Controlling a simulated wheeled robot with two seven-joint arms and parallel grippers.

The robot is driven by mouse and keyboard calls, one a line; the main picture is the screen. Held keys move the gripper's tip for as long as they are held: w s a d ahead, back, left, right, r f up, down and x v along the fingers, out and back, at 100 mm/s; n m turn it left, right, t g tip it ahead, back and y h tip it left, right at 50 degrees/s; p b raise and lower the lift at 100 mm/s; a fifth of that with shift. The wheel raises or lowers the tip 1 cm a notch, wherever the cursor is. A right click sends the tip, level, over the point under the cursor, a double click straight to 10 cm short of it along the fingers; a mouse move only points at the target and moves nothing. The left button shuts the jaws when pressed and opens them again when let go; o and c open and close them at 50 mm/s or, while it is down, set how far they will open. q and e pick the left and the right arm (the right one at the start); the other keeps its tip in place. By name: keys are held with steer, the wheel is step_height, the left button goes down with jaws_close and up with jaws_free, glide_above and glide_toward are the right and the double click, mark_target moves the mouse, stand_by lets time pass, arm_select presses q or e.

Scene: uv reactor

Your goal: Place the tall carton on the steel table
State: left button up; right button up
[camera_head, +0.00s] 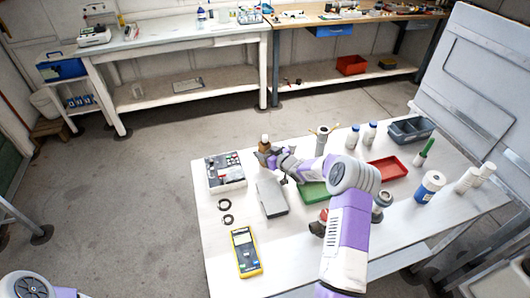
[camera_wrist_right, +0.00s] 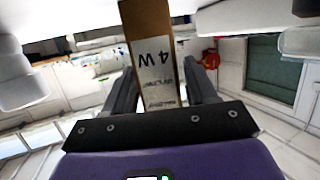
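The tall carton (camera_wrist_right: 153,50) is brown with a pale printed label, upside down in the right wrist view. It stands between the two fingers of my right gripper (camera_wrist_right: 158,75), which look closed on its sides. In the head view the right gripper (camera_head: 268,156) is over the far left part of the near pale-topped table (camera_head: 290,240), with the small brown carton (camera_head: 265,145) at its tips. I cannot tell whether the carton touches the tabletop. Another pale-topped table (camera_head: 170,42) stands at the back left; I cannot tell which is the steel table. My left gripper is out of view.
On the near table are a boxed device (camera_head: 225,172), a grey case (camera_head: 271,198), a yellow multimeter (camera_head: 245,252), a green tray (camera_head: 314,192), a red tray (camera_head: 388,168), a grey bin (camera_head: 410,130) and several bottles. A wooden workbench (camera_head: 350,17) stands behind. Floor between tables is clear.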

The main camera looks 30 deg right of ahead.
steer(key=shift+o, duration=0.9)
steer(key=shift+r, duration=0.1)
steer(key=shift+r, duration=0.15)
steer(key=shift+s+d+r, duration=0.1)
steer(key=shift+s, duration=0.2)
steer(key=p+v, duration=0.1)
steer(key=v, duration=1)
steer(key=shift+s, duration=0.2)
